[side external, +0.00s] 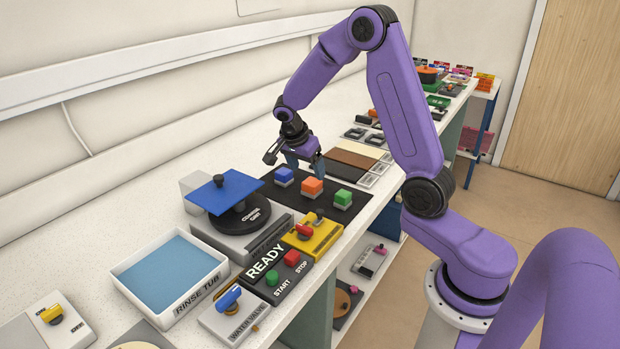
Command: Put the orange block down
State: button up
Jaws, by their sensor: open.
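The orange block (312,186) rests on a small light base on the dark mat (345,222), in the middle of a row of three. A blue block (284,175) is to its left and a green block (343,197) to its right, each on a similar base. My gripper (304,166) is open above and just behind the row, with its fingers pointing down near the blue and orange blocks. It holds nothing that I can see. I cannot tell whether a finger touches the orange block.
A grinder with a blue plate (227,191) stands left of the mat. In front are a yellow switch box (312,235), a START/STOP panel (278,273) and the rinse tub (171,275). Brown and cream strips (355,160) lie right of the gripper.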

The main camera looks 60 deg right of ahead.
jog(key=s+a+r+n+t+y, duration=0.1)
jog(key=s+a+r+n, duration=0.2)
jog(key=s+a+n, duration=0.35)
jog(key=s+a+r+n+y, duration=0.1)
jog(key=s+a+r+n, duration=0.25)
jog(key=a+n, duration=0.55)
jog(key=s+a+n+y, duration=0.1)
jog(key=s+a+n, duration=0.1)
jog(key=s+n, duration=0.5)
jog(key=s+a+n+y, duration=0.1)
jog(key=s+a+n, duration=0.1)
jog(key=s+n, duration=0.6)
jog(key=s, duration=0.4)
jog(key=shift+s+a+g+y, duration=0.25)
jog(key=shift+s+g+y, duration=0.1)
jog(key=shift+g+y, duration=0.05)
